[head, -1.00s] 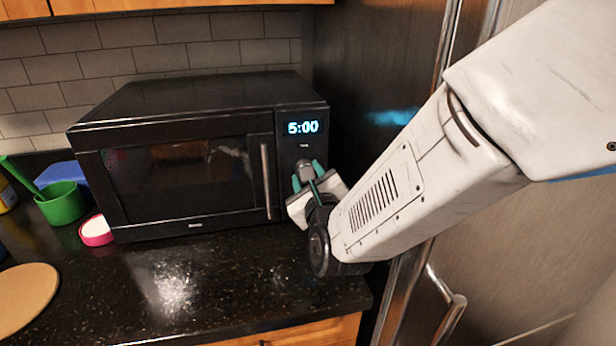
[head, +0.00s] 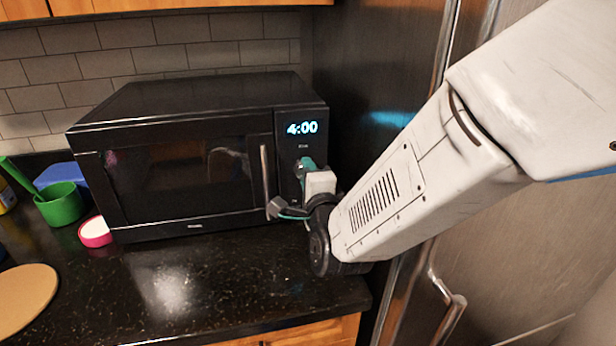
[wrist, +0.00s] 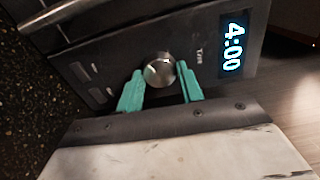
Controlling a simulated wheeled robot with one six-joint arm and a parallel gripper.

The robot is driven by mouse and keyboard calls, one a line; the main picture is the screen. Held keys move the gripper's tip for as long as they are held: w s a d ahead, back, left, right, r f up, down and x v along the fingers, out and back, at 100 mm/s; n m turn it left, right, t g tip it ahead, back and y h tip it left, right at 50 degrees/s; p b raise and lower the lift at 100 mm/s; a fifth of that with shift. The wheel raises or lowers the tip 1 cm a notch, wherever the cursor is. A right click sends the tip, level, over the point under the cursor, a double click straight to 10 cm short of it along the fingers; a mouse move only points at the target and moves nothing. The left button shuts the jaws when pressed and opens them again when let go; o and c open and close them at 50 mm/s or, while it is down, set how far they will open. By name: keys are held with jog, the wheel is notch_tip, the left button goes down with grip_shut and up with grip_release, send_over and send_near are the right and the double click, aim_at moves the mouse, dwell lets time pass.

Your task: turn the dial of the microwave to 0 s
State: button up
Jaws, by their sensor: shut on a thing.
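The black microwave (head: 185,110) stands on the dark counter with its door closed. Its display (head: 302,128) reads 4:00, and the same display (wrist: 234,46) shows sideways in the wrist view. The round silver dial (wrist: 160,69) sits on the control panel below the display. My gripper (wrist: 163,79) has its two teal fingers on either side of the dial, shut on it. In the head view my gripper (head: 297,187) is turned and hides most of the dial.
The vertical door handle (head: 265,178) is just left of my gripper. A fridge (head: 375,110) stands close on the right. A green cup (head: 62,204), a pink-rimmed container (head: 95,231) and a round board (head: 22,298) are on the left. The counter in front (head: 215,290) is clear.

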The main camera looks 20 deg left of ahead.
jog(key=m, duration=2.3)
jog(key=shift+s+a+f+m, duration=0.15)
jog(key=shift+f+m, duration=0.05)
jog(key=shift+m, duration=0.1)
dwell(2.1)
dwell(0.6)
jog(key=o, duration=1)
jog(key=shift+r, duration=0.1)
